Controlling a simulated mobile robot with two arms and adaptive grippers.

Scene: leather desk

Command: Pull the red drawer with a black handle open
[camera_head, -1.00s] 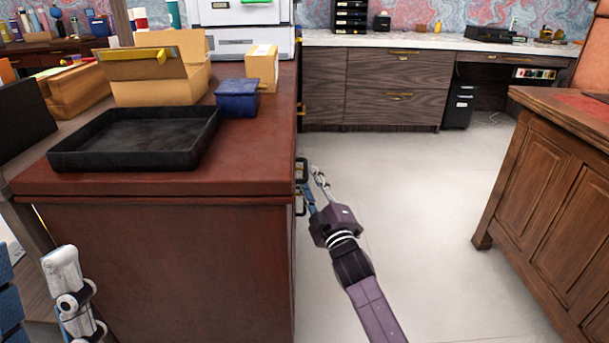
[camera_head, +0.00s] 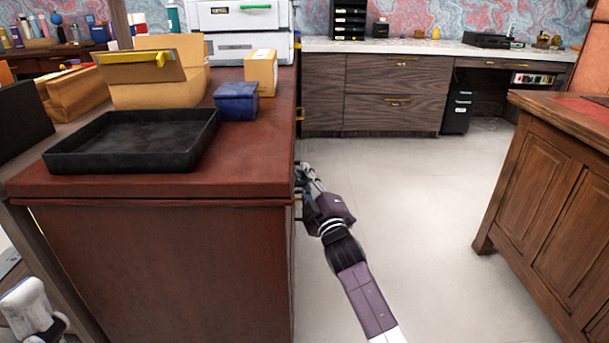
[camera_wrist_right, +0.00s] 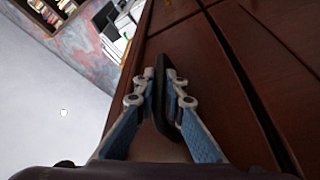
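The red-brown cabinet (camera_head: 160,260) fills the left half of the head view, and its drawer side faces right. In the right wrist view, the red drawer front (camera_wrist_right: 195,70) carries a black handle (camera_wrist_right: 159,100). My right gripper (camera_wrist_right: 159,84) has one finger on each side of this handle, both close against it, so it looks shut on the handle. In the head view, my right gripper (camera_head: 308,178) is at the cabinet's right side; the handle is mostly hidden there. Part of my left gripper (camera_head: 30,308) shows at the lower left edge, its fingertips out of frame.
A black tray (camera_head: 135,165), a blue box (camera_head: 236,102) and cardboard boxes (camera_head: 155,85) stand on the cabinet. Open floor (camera_head: 420,220) lies right of it. A wooden desk (camera_head: 550,190) stands at the far right.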

